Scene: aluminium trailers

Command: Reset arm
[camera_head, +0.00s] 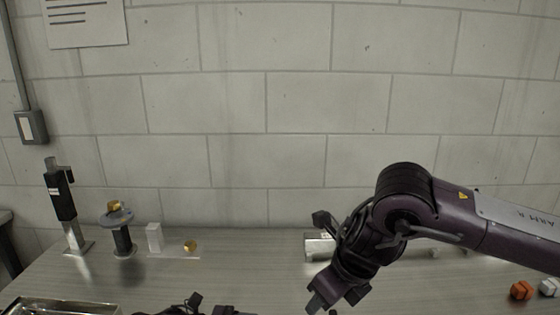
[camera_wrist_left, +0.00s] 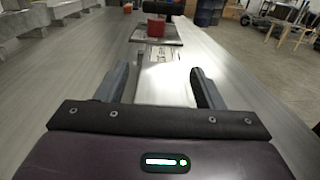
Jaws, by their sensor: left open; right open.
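My right arm (camera_head: 478,225) comes in from the right in the head view. Its purple and black gripper (camera_head: 330,300) points down over the table, open and with nothing seen between its fingers. Only the top of my left gripper (camera_head: 208,305) shows at the bottom edge of the head view. In the left wrist view the left gripper (camera_wrist_left: 160,72) has its two dark fingers spread wide, with nothing held between them. A bright metal surface lies beyond and below them.
A metal cylinder (camera_head: 319,247) is partly behind my right gripper. An orange piece (camera_head: 521,290) lies at right. A red block (camera_wrist_left: 157,27) shows ahead.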

